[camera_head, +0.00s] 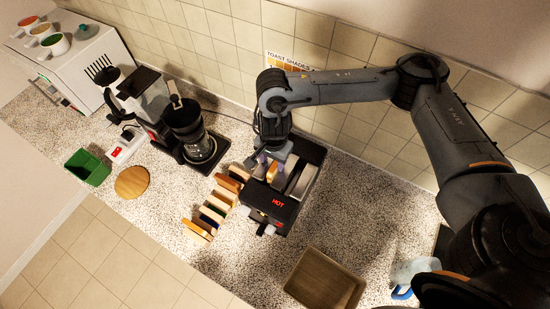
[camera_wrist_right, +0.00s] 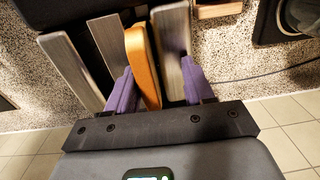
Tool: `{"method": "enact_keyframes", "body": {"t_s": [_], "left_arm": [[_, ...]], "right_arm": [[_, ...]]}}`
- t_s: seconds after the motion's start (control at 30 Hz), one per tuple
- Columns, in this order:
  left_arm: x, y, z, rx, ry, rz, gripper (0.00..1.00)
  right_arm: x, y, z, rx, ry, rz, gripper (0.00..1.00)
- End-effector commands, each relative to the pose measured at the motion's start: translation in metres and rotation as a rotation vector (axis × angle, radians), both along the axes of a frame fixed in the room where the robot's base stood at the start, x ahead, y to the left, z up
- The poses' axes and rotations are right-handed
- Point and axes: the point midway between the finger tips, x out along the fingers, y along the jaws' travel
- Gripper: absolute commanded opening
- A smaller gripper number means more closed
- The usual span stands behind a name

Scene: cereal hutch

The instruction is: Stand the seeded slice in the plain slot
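The black toaster (camera_head: 285,212), marked HOT, stands in the middle of the counter with upright grey plates (camera_head: 304,180) in its top. A golden-brown slice (camera_head: 272,173) stands upright in it on the left side; seeds cannot be made out. My right gripper (camera_head: 272,160) is over the toaster. In the right wrist view its purple fingers (camera_wrist_right: 158,90) are spread apart, with the slice (camera_wrist_right: 140,62) and a grey plate (camera_wrist_right: 173,45) between them. The slice is close to the left finger; contact cannot be told. Slot markings are not readable. My left gripper is not in view.
Several slices stand in a row (camera_head: 212,208) just left of the toaster. A coffee maker (camera_head: 190,130) is behind them. A brown tray (camera_head: 325,280) lies in front right. A round board (camera_head: 132,182) and green bin (camera_head: 88,167) are at left. A blue-handled mug (camera_head: 412,270) is at right.

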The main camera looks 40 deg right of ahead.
Motion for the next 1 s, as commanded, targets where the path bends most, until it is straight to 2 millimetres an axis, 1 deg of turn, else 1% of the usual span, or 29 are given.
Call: {"method": "enact_keyframes", "body": {"t_s": [0.03, 0.1, 0.43, 0.57, 0.67, 0.77, 1.0], "left_arm": [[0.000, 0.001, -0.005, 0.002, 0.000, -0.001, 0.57], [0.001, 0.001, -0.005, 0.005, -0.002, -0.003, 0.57], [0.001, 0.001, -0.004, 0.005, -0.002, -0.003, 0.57], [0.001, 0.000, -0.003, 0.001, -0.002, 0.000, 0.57], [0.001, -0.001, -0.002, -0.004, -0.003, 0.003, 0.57], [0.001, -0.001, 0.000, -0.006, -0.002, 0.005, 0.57], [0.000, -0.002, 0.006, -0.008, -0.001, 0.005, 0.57]], "right_arm": [[-0.009, -0.008, -0.021, -0.022, 0.027, -0.009, 0.53], [-0.009, -0.009, -0.021, -0.023, 0.026, -0.010, 0.61], [-0.010, -0.010, -0.020, -0.025, 0.029, -0.013, 0.61], [-0.009, -0.010, -0.017, -0.026, 0.027, -0.013, 0.61], [-0.009, -0.011, -0.009, -0.027, 0.026, -0.012, 0.61], [-0.008, -0.010, 0.003, -0.025, 0.024, -0.011, 0.61], [-0.002, -0.006, 0.047, -0.014, 0.006, -0.006, 0.61]]}}
